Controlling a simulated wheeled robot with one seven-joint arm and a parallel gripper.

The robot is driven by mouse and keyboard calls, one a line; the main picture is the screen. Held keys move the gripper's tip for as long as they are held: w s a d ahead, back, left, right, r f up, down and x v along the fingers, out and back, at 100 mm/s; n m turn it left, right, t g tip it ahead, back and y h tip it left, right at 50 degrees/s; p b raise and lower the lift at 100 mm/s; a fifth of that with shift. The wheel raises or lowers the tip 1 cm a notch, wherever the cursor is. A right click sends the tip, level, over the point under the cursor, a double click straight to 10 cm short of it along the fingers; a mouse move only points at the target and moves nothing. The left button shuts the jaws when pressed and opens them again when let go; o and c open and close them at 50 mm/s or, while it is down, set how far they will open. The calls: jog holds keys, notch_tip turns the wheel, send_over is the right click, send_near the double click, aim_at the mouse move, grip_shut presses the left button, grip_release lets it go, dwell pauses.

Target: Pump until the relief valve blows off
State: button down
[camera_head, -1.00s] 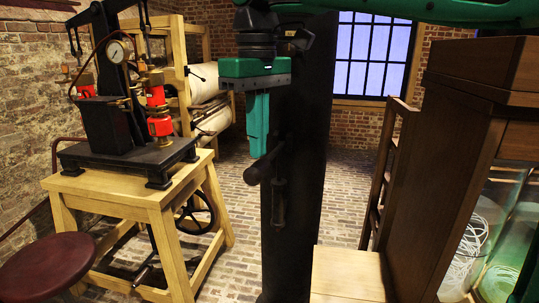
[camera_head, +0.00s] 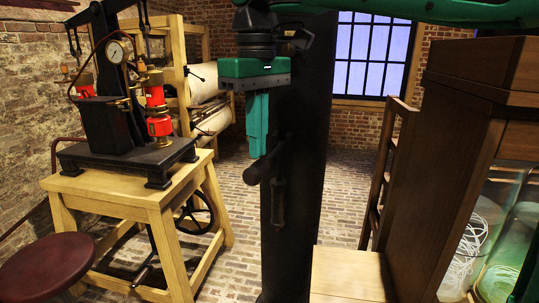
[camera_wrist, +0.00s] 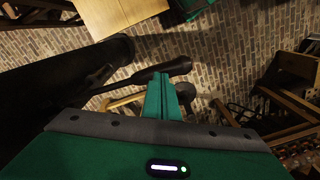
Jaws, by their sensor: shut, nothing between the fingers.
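My gripper (camera_head: 257,153) points straight down with its green fingers closed and empty. It hangs just above a dark handle (camera_head: 262,168) that sticks out from a tall black post (camera_head: 300,120). In the wrist view the fingers (camera_wrist: 164,80) appear over a dark rounded grip (camera_wrist: 179,66); I cannot tell whether they touch. A black pump-like apparatus (camera_head: 115,148) with red and brass cylinders and a round gauge (camera_head: 116,51) stands on a wooden table at left. The gauge reading is too small to tell. I cannot pick out the relief valve for certain.
A dark red round stool (camera_head: 48,268) stands at the front left. A light wooden block (camera_head: 345,272) is at the foot of the post. A tall brown cabinet (camera_head: 445,130) with glass jars (camera_head: 500,235) fills the right. Brick floor is open between them.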

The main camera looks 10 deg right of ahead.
dwell(2.3)
dwell(1.0)
notch_tip(320, 180, down, 13)
notch_tip(320, 180, up, 13)
jog(key=shift+r, duration=0.1)
dwell(0.9)
notch_tip(320, 180, down, 14)
notch_tip(320, 180, up, 14)
jog(key=shift+f, duration=0.1)
dwell(1.1)
